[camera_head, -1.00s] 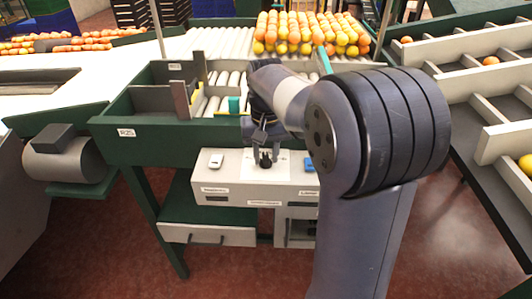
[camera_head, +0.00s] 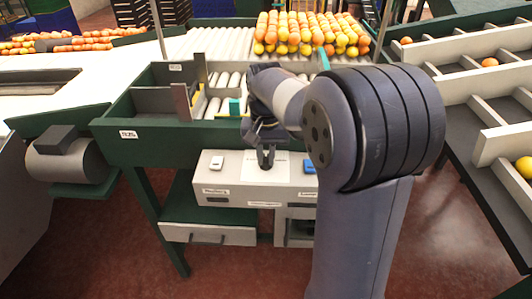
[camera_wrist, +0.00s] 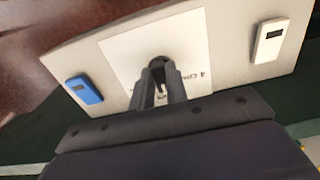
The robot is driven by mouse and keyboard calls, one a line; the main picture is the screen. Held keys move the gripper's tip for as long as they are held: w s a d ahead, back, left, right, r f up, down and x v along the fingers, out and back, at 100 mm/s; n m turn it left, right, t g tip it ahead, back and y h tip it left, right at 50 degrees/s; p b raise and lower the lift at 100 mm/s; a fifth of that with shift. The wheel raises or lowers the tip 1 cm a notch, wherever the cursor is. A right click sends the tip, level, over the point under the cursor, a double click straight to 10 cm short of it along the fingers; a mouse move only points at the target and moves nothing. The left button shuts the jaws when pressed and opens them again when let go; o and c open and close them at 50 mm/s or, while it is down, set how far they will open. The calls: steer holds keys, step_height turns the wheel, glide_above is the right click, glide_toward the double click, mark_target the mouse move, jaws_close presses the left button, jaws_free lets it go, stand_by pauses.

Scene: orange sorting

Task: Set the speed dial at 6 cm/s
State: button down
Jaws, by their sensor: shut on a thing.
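The speed dial (camera_wrist: 157,62) is a small dark knob on a white sheet on the front of a pale control box (camera_head: 232,178). My gripper (camera_wrist: 160,72) is shut on the dial, with a finger on either side of it. In the head view my gripper (camera_head: 266,157) is at the box, and its fingers hide most of the dial. Part of the sheet's print, with a "4", shows beside the fingers in the wrist view. The dial's pointer and its setting cannot be read.
On the box, a white device (camera_head: 217,162) sits left of the dial and a blue device (camera_head: 309,166) right of it. A drawer (camera_head: 207,234) is below. The green-framed roller conveyor (camera_head: 150,143) stands behind the box, with oranges (camera_head: 305,35) farther back.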

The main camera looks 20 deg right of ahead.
mark_target(266, 159)
steer(key=c, duration=1.4)
jaws_free()
steer(key=shift+r, duration=0.15)
step_height(266, 159, up, 11)
steer(key=shift+f, duration=0.2)
step_height(266, 159, down, 11)
steer(key=shift+r, duration=0.1)
steer(key=shift+w+f+n+b, duration=0.1)
steer(key=shift+f+n+b, duration=0.1)
steer(key=shift+n+b, duration=0.1)
steer(key=shift+r+n+b, duration=0.15)
steer(key=shift+n+b, duration=0.2)
steer(key=shift+n, duration=0.25)
